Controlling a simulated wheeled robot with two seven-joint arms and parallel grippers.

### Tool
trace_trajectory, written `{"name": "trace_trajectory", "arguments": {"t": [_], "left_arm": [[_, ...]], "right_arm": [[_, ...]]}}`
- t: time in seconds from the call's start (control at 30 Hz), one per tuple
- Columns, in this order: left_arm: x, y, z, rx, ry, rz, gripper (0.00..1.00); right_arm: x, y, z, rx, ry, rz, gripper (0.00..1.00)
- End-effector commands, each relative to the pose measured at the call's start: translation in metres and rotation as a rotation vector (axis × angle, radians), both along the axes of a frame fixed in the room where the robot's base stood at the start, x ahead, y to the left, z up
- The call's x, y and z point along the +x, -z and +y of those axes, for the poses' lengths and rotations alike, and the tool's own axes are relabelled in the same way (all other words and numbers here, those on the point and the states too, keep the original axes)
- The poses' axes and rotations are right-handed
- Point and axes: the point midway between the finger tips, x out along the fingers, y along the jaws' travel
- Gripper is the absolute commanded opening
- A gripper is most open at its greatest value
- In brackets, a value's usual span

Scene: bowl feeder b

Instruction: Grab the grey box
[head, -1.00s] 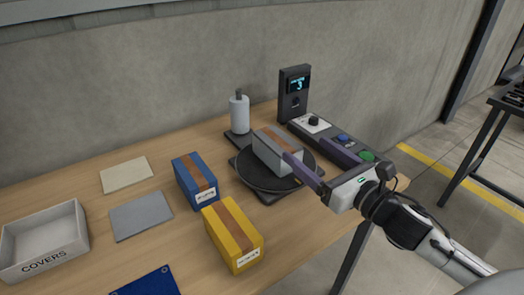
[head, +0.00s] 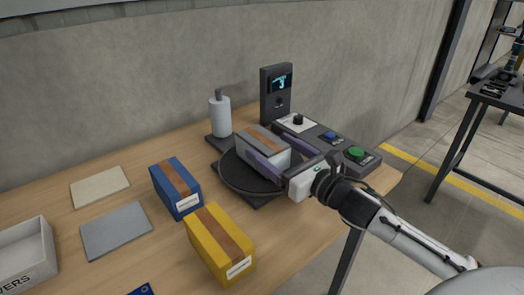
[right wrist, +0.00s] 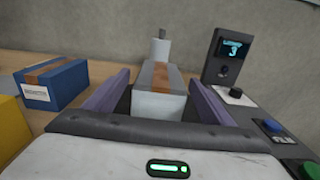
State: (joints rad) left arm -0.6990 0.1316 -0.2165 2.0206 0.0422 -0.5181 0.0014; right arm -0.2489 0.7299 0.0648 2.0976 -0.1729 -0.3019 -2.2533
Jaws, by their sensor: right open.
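The grey box (head: 262,145) with a brown tape strip sits on the round black turntable (head: 232,181). My right gripper (head: 272,155) is open, with one purple finger on each side of the box's near part. In the right wrist view the grey box (right wrist: 160,92) stands between the two fingers, with a visible gap on either side. My left gripper is not in view.
A blue box (head: 176,190) and a yellow box (head: 219,245) stand left of the turntable. A white bottle (head: 220,117) and a dark display post (head: 277,92) stand behind. A button panel (head: 330,143) lies close on the right. A grey tray (head: 30,258) is at far left.

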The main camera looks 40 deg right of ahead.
Motion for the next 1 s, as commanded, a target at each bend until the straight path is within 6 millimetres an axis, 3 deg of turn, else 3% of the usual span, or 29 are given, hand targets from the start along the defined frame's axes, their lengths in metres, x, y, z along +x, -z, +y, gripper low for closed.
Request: {"name": "trace_trajectory", "arguments": {"t": [0.3,0.67,1.0], "left_arm": [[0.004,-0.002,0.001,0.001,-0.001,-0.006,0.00],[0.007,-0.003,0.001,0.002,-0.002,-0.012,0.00],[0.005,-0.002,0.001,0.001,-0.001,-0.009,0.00]], "right_arm": [[0.040,-0.004,0.002,0.002,0.002,-0.002,0.77],[0.046,-0.003,0.003,0.000,0.000,0.000,0.75],[0.046,-0.003,0.003,0.000,0.000,0.000,0.17]]}}
